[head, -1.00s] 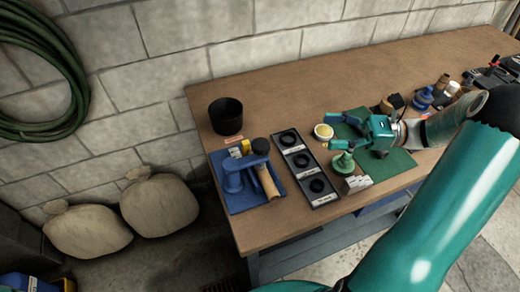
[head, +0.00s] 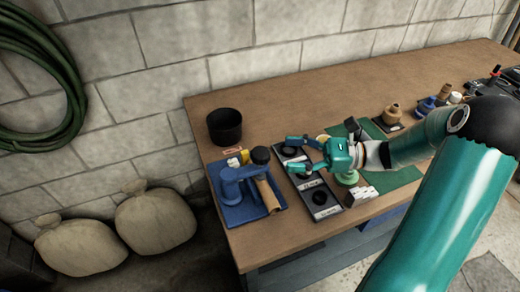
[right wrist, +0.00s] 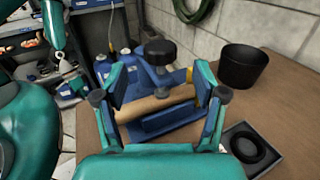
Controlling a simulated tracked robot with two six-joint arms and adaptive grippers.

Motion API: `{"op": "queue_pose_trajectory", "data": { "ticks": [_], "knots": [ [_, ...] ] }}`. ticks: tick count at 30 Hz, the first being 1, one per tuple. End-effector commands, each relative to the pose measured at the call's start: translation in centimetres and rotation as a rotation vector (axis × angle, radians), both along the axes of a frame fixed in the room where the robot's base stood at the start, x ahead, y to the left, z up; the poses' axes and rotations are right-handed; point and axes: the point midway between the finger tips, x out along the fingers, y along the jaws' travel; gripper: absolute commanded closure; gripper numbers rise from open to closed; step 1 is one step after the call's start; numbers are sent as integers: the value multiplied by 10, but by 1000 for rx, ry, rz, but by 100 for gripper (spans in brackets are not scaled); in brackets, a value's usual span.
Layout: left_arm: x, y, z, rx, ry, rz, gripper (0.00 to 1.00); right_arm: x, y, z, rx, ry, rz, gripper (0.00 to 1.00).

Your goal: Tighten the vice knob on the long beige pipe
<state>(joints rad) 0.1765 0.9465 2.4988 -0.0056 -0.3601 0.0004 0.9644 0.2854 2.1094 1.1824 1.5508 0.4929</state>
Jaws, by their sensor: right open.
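The blue vice (head: 231,184) stands on a blue mat at the left end of the workbench. The long beige pipe (head: 268,196) lies in it, and the dark round vice knob (head: 261,155) sits on top. My right gripper (head: 291,154) is open and empty, just right of the knob and apart from it. In the right wrist view the knob (right wrist: 160,51) stands upright ahead of the spread fingers, with the pipe (right wrist: 156,104) crosswise below it. A teal part of my left arm shows at the left of that view; its jaws are unclear.
A black pot (head: 225,127) stands behind the vice. A black tray (head: 322,206) with round dark pieces lies under my right gripper.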

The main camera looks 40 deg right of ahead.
Motion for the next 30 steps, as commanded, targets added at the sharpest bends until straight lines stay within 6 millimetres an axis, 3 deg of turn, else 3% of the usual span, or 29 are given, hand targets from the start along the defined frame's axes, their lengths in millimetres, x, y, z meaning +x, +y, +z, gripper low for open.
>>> {"op": "queue_pose_trajectory", "data": {
  "ticks": [6,12,25,30],
  "knots": [
    [0,0,9,0,0,0,100,27,37,2,3,0,5,29],
    [0,0,12,0,0,0,100,43,56,1,1,0,1,29],
    [0,0,13,0,0,0,100,48,62,0,1,1,-2,29],
    [0,0,13,0,0,0,100,48,61,0,0,0,-2,58]
  ]
}}
